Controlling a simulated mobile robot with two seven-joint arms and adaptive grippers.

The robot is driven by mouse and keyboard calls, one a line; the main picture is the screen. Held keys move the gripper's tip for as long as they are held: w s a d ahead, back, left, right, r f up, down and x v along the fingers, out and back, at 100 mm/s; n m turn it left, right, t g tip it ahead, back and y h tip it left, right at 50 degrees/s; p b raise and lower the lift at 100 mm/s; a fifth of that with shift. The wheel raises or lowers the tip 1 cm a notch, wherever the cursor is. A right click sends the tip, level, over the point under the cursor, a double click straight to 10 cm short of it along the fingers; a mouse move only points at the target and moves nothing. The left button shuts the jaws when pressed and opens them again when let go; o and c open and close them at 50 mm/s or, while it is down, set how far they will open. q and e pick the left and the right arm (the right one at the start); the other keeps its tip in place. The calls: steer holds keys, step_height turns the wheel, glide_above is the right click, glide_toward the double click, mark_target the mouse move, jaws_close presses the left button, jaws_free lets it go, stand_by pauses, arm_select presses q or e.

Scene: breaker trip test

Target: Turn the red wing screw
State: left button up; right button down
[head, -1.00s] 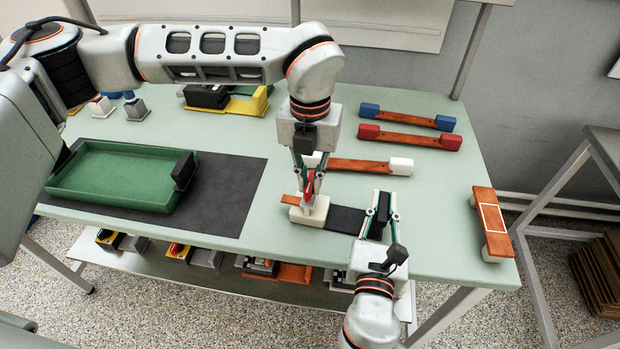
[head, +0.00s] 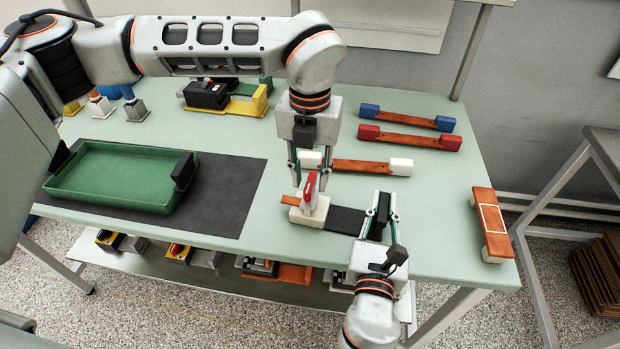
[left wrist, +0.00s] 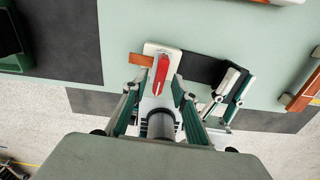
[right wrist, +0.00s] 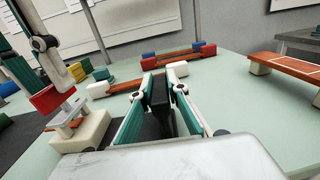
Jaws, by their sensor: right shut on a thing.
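The red wing screw (head: 310,188) stands upright on a cream block (head: 310,213) that has a copper-brown tab on its left and a black strip on its right. It also shows in the left wrist view (left wrist: 161,70), its long side running up and down the picture. My left gripper (head: 310,175) is open and empty just above and behind the screw, apart from it. In the left wrist view its fingers are spread to either side. My right gripper (head: 380,215) is shut on the black handle (right wrist: 160,92) at the strip's right end.
A green tray (head: 120,176) lies on a dark mat at the left. Bars with white (head: 400,166), red (head: 451,143) and blue (head: 445,123) ends lie behind. A brown bridge piece (head: 491,222) is near the right edge. Yellow and black parts (head: 245,101) stand at the back.

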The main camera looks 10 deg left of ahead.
mark_target(310, 182)
arm_select(q)
step_height(310, 182, up, 11)
steer(key=shift+f, duration=0.2)
stand_by(0.3)
arm_select(e)
steer(key=c, duration=1.9)
jaws_free()
steer(key=shift+s, duration=0.1)
